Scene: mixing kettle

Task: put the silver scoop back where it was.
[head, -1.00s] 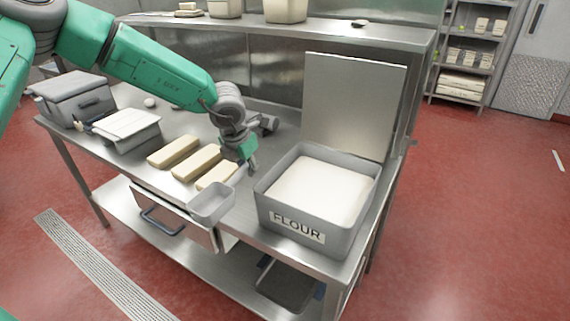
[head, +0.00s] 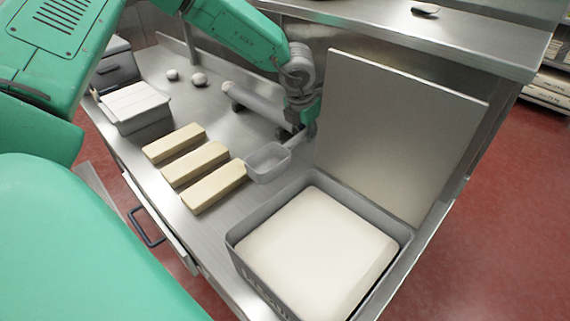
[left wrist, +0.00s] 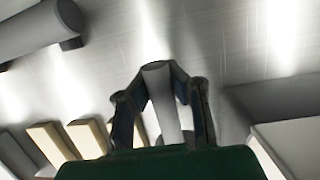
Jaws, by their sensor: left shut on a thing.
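The silver scoop (head: 268,160) is a grey open box with a short handle. It is between the nearest dough loaf and the flour bin's upright lid. My left gripper (head: 303,125) is shut on its handle; in the left wrist view the handle (left wrist: 160,85) stands between the gripper's fingers (left wrist: 162,105). The scoop's bowl is hidden in that view. I cannot tell whether the scoop touches the table. My right gripper is not in view.
Three dough loaves (head: 194,163) lie left of the scoop. A grey rolling pin (head: 258,103) lies behind it. The flour bin (head: 262,287) is in front, its lid (head: 395,130) upright behind it. A grey lidded box (head: 145,120) and two dough balls (head: 199,79) are farther left.

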